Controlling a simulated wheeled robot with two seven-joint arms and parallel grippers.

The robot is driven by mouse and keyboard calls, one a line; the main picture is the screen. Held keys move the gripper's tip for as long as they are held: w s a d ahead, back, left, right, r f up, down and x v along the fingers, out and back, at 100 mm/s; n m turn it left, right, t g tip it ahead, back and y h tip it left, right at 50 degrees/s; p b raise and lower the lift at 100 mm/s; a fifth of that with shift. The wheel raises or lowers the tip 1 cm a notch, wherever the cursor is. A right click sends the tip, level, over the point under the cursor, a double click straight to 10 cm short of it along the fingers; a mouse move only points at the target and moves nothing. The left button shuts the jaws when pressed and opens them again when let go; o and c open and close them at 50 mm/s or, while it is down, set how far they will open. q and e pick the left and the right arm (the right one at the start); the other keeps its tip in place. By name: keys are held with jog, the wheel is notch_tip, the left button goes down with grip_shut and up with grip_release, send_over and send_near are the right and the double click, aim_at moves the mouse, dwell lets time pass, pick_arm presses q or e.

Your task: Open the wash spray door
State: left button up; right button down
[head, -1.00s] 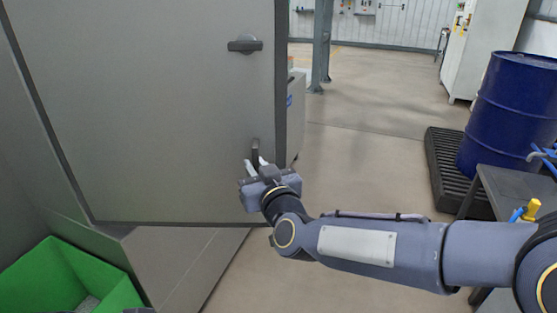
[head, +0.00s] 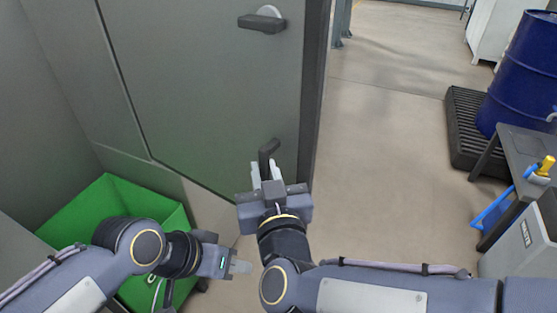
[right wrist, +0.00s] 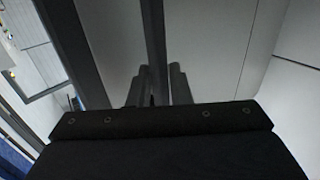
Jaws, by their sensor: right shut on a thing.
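The wash spray door (head: 205,95) is a large grey panel with a thick dark right edge, standing at an angle to me. A dark latch handle (head: 262,24) sits high on it, and a dark lower handle (head: 268,150) sits below. My right gripper (head: 264,172) is shut on the lower handle. In the right wrist view, the dark handle (right wrist: 154,45) runs between the fingers (right wrist: 156,88). My left gripper (head: 240,267) is apart from the door, low and left of the right gripper, pointing right. Its finger gap is not clear.
A green bin (head: 115,205) stands at the left below the door, partly behind my left arm. A blue drum (head: 525,75) on a black pallet (head: 466,130) and a dark table (head: 530,150) stand at the right. Open floor (head: 395,150) lies between.

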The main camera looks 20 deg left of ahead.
jog(key=shift+s+a+r, duration=0.2)
jog(key=shift+s+a, duration=0.1)
jog(key=shift+s, duration=0.05)
jog(key=c, duration=1.5)
grip_release()
jog(key=shift+c, duration=0.2)
jog(key=shift+o, duration=0.5)
jog(key=shift+a+f, duration=0.1)
jog(key=shift+a, duration=0.1)
jog(key=shift+w+d, duration=0.15)
jog(key=v, duration=0.8)
